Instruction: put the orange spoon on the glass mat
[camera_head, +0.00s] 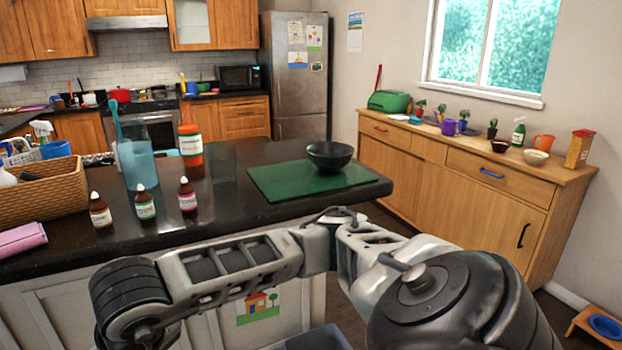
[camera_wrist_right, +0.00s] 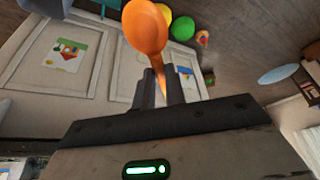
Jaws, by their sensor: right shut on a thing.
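The orange spoon (camera_wrist_right: 145,28) is in the right wrist view, its round bowl beyond the fingertips and its thin handle running down between the fingers. My right gripper (camera_wrist_right: 161,76) is shut on that handle. In the head view my arm crosses the lower part of the picture in front of the counter; no gripper fingers or spoon can be made out there. A flat green mat (camera_head: 270,181) lies at the right end of the dark counter; I cannot tell if it is glass. A dark bowl (camera_head: 330,158) stands on its far right part. My left gripper is not in view.
Several small dropper bottles (camera_head: 145,205), a blue tumbler (camera_head: 137,165) and an orange bottle (camera_head: 190,145) stand left of the mat. A wicker basket (camera_head: 45,193) and pink cloth (camera_head: 22,238) are farther left. The front left part of the mat is clear.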

